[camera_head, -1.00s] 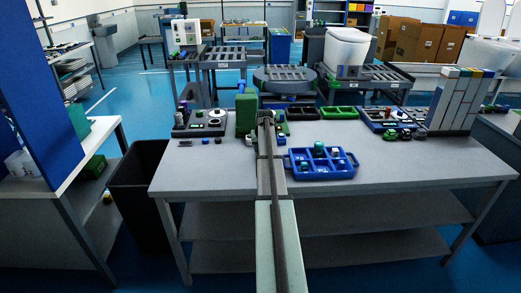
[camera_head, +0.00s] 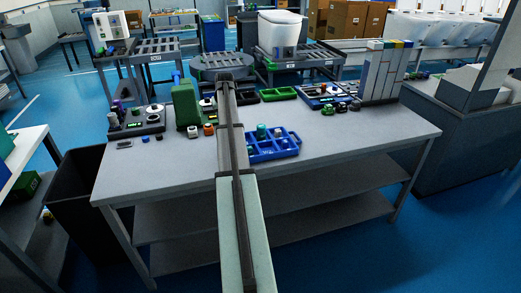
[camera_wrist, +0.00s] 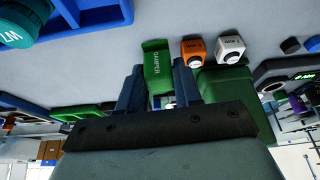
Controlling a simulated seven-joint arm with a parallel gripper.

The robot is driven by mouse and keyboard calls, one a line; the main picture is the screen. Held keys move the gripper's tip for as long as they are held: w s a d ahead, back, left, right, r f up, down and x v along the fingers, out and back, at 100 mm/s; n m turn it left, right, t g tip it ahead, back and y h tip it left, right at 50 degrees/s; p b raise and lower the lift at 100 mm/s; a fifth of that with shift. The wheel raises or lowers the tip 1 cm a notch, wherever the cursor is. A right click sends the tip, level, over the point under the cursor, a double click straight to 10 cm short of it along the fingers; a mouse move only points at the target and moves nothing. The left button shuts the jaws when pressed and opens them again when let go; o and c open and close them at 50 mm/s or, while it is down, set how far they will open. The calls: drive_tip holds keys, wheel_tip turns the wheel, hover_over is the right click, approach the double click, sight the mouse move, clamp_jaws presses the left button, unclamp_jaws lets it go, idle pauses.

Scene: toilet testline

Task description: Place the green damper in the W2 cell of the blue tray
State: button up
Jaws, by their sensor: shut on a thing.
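In the wrist view, my gripper (camera_wrist: 157,78) has its two dark blue fingers on either side of the green damper (camera_wrist: 157,62), a green block marked DAMPER. It is shut on the damper. The blue tray (camera_wrist: 72,22) shows at the upper left of the wrist view, apart from the damper, with a teal round part (camera_wrist: 18,30) in it. In the head view, the blue tray (camera_head: 262,155) lies on the table just right of my arm and holds several small parts. My gripper and the damper cannot be made out there. I cannot tell which cell is W2.
An orange block (camera_head: 208,130) and a white block (camera_head: 193,131) stand left of my arm, by a green box (camera_head: 184,104). A device (camera_head: 322,95) and upright bars (camera_head: 378,75) stand back right. The table's front right is clear.

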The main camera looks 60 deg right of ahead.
drive_tip(key=s+d+m, duration=0.2)
drive_tip(key=s+d, duration=0.2)
drive_tip(key=s, duration=0.7)
drive_tip(key=m+g+h, duration=0.2)
drive_tip(key=m+g, duration=0.2)
drive_tip(key=m, duration=0.5)
hover_over(268, 144)
drive_tip(key=a, duration=0.3)
drive_tip(key=shift+s+a+f+m+g+y, duration=0.15)
drive_tip(key=shift+s+f+m+g+y, duration=0.25)
drive_tip(key=shift+f+m, duration=1.05)
drive_tip(key=shift+s+a+f+m+g+y, duration=0.2)
drive_tip(key=shift+f+m+g, duration=0.25)
drive_tip(key=shift+f+m, duration=1)
drive_tip(key=shift+s+a+f+m+g+y, duration=0.1)
drive_tip(key=shift+s+f+m+g+y, duration=0.3)
drive_tip(key=shift+f+m, duration=1.05)
drive_tip(key=shift+w+f+n, duration=0.1)
drive_tip(key=shift+f+n, duration=0.45)
drive_tip(key=o, duration=1)
